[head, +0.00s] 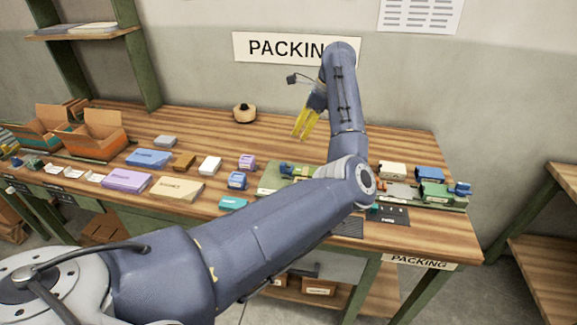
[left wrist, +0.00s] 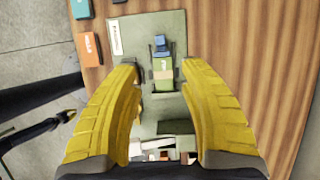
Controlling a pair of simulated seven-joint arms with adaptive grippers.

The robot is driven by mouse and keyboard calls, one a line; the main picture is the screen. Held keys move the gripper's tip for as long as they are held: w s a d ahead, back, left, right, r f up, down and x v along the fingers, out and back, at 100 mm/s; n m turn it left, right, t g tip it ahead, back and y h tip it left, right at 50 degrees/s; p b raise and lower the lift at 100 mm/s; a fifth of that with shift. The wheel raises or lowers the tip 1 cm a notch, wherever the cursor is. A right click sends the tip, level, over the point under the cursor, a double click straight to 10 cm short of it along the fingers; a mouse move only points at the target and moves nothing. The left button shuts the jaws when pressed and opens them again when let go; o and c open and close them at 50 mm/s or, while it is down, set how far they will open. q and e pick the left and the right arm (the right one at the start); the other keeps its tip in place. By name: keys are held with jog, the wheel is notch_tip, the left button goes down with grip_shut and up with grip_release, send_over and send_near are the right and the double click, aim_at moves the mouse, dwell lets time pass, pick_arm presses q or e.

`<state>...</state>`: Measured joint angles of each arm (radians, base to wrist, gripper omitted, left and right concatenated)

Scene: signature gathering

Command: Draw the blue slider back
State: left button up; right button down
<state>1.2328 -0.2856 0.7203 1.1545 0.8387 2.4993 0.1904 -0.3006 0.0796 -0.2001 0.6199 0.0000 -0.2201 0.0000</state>
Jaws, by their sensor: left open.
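In the left wrist view, a small blue piece (left wrist: 162,46), which looks like the blue slider, stands at the end of a green block (left wrist: 163,74) on a grey-green board (left wrist: 180,25). In the head view, a blue piece with green beside it (head: 285,168) shows at the board's left end (head: 268,183); another blue piece (head: 462,188) is at the far right beside a green block (head: 433,191). I cannot tell for sure which is the slider. My left gripper (head: 305,123) is open and empty above the table, its yellow fingers (left wrist: 160,105) apart. My arm hides the board's middle.
An orange block (left wrist: 90,48) and a teal block (left wrist: 81,9) lie left of the board in the wrist view. Several coloured blocks, such as a purple one (head: 127,180), and an open carton (head: 92,135) stand on the table's left. Bare wood (head: 200,122) lies at the back.

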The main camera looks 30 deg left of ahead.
aim_at(284, 163)
pick_arm(q)
jog(key=x, duration=1.7)
jog(key=shift+d+f, duration=0.25)
jog(key=shift+d, duration=0.05)
grip_shut()
